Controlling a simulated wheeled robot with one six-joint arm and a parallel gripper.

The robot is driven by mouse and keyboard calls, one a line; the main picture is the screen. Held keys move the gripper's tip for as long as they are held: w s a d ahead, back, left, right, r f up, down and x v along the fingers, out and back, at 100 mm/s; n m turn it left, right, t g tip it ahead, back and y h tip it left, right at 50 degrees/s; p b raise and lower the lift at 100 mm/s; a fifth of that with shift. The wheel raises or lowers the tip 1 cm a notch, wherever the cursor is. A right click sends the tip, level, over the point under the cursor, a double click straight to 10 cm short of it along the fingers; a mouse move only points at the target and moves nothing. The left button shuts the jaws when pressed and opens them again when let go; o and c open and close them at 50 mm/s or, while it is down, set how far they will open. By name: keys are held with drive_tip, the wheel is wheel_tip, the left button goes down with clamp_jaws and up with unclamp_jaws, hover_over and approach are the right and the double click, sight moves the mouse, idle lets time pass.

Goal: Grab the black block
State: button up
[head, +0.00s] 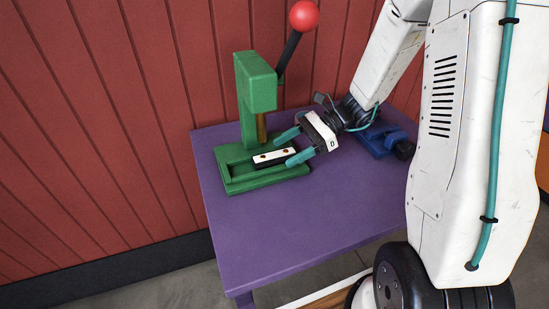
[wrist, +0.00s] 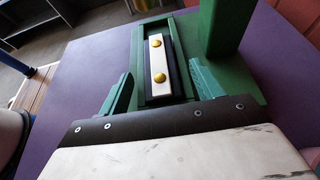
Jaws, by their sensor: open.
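The black block (head: 268,158) lies in the recess of the green press base (head: 240,185). Its top carries a white strip with two gold round spots, and dark sides show around the strip. In the wrist view the block (wrist: 158,62) lies lengthwise ahead of the gripper. My gripper (head: 283,153) is open, with teal fingers spread on either side of the block's near end. In the wrist view the fingers (wrist: 160,78) stand left and right of the block, with a gap on each side. Whether they are level with it or above it I cannot tell.
The green press column (head: 256,90) rises behind the block, with a black lever and red ball (head: 304,15). A blue fixture (head: 376,138) with a black knob stands to the right on the purple table (head: 300,225). The table's front is clear. A red wall is behind.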

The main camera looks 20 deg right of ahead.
drive_tip(key=c, duration=1.1)
drive_tip(key=shift+c, duration=0.2)
drive_tip(key=shift+r, duration=0.1)
